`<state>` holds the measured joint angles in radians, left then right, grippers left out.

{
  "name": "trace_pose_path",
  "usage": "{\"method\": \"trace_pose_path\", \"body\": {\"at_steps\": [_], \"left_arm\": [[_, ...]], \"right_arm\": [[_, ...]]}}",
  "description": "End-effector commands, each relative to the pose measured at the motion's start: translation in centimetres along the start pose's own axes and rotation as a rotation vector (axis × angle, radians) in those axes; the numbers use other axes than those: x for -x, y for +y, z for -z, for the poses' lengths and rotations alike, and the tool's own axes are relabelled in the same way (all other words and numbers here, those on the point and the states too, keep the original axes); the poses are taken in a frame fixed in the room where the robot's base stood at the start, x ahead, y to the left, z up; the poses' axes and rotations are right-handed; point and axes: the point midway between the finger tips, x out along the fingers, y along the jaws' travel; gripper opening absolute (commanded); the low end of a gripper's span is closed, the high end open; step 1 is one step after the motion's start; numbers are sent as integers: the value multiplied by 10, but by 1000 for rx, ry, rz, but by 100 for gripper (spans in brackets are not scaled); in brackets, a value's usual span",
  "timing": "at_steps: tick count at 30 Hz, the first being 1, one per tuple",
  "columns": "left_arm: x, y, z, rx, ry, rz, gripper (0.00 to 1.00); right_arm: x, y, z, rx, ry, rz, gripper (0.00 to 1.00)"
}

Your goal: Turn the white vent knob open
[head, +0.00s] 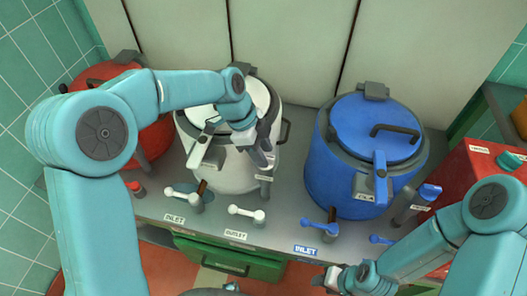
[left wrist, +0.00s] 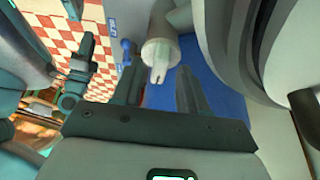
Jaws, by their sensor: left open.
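The white kettle (head: 225,165) stands in the middle of the bench. Its vent post (head: 265,190) rises at its front right side, under a small label; the knob on top is mostly hidden by my gripper in the head view. In the left wrist view the white vent knob (left wrist: 161,52) shows just ahead of my open fingers, lined up with the gap between them. My left gripper (head: 264,158) is open and points down at the post; its two fingers also show in the left wrist view (left wrist: 158,92). My right gripper (head: 328,278) hangs low at the front of the bench.
A red kettle (head: 157,139) stands left and a blue kettle (head: 335,185) right. White levers (head: 246,213) and blue levers (head: 322,228) line the bench front by INLET and OUTLET labels. A red box (head: 480,165) stands far right. A green drawer (head: 230,260) is below.

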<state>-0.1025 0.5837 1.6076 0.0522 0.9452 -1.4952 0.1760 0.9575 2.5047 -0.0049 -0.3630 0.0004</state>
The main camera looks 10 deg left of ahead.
Motion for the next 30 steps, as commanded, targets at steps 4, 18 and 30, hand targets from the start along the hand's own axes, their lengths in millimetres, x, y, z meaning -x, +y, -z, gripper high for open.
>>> {"method": "trace_pose_path", "body": {"at_steps": [4,18,30], "left_arm": [[-6,-1,0,-1,0,0,43],[-6,-1,0,0,0,0,0],[-7,-1,0,92,0,40,0]], "right_arm": [[0,0,0,0,0,0,43],[0,0,0,0,0,0,43],[-10,4,0,0,0,0,43]]}}
